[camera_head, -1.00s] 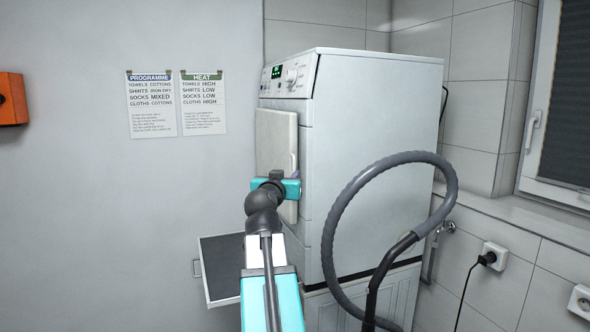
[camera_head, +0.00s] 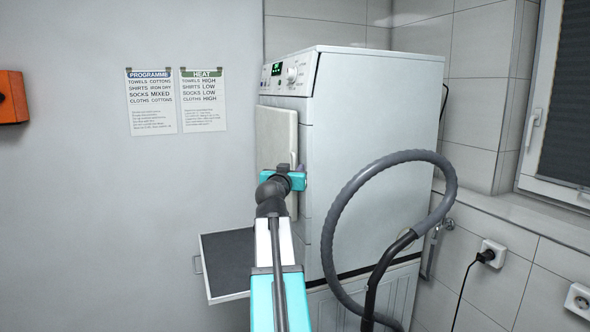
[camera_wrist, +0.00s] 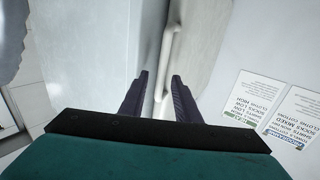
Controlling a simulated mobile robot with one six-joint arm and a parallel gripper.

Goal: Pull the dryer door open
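The dryer door (camera_head: 275,138) is a pale panel on the front of the white dryer (camera_head: 375,150). It looks shut or nearly so; I cannot tell exactly. Its upright handle (camera_head: 293,161) is near the door's right edge, and its lower part is hidden by my gripper (camera_head: 288,173). In the wrist view, the handle (camera_wrist: 169,45) is a slim white bar. The dark fingers of my gripper (camera_wrist: 160,80) are apart, one on each side of the handle's near end. No firm contact shows.
A grey shelf-like flap (camera_head: 228,262) with a handle juts out below the door. A thick grey hose (camera_head: 335,225) loops in front of the dryer's right side. The wall at left with posters (camera_head: 152,100) leaves free room before the door.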

